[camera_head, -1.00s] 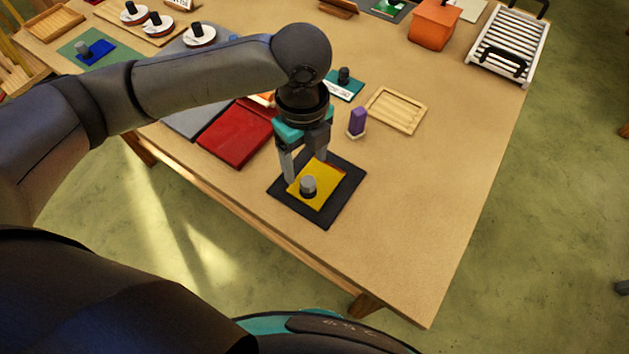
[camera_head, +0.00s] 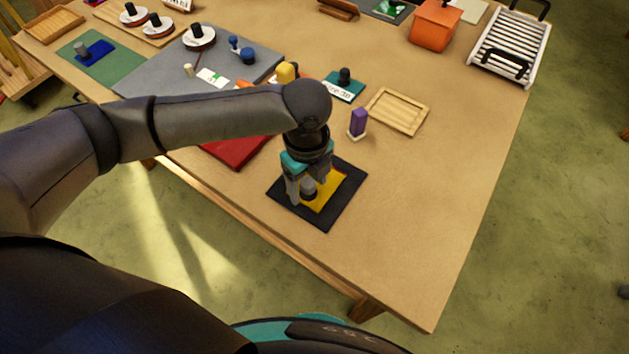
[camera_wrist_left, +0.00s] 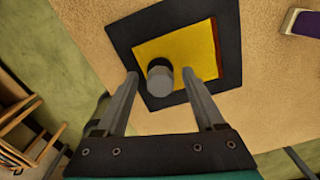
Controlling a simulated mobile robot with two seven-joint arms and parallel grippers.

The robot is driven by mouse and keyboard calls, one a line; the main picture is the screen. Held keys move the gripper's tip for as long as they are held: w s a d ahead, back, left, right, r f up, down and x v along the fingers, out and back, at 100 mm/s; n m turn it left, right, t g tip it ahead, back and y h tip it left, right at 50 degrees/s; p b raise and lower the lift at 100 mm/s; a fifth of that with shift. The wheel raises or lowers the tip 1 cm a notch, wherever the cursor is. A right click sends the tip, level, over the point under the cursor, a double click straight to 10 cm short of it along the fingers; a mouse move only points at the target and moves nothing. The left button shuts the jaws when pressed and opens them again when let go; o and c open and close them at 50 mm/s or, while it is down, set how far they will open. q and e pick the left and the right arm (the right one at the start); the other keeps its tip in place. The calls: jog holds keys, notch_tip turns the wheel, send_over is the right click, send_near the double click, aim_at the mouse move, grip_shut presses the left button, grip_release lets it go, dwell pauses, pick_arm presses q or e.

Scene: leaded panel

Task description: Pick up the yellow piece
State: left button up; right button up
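The yellow piece (camera_head: 331,192) is a flat square with an upright grey knob (camera_head: 309,188), lying on a dark square mat (camera_head: 345,211) near the table's front edge. In the left wrist view the yellow piece (camera_wrist_left: 188,52) has the knob (camera_wrist_left: 159,77) at its near side. My left gripper (camera_head: 307,197) is over the knob. In the wrist view its two fingers (camera_wrist_left: 164,85) are open, one on each side of the knob, with gaps between. My right gripper is not in view.
A purple block on a pale base (camera_head: 357,123) stands behind the mat, beside a wooden tray (camera_head: 398,111). A red piece (camera_head: 236,150) lies left, partly under my arm. The table (camera_head: 430,210) is clear to the right.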

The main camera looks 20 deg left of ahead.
pick_arm(q)
grip_shut()
dwell(0.3)
notch_tip(320, 180, up, 20)
jog(key=p, duration=0.3)
dwell(0.4)
jog(key=c, duration=0.6)
grip_release()
grip_shut()
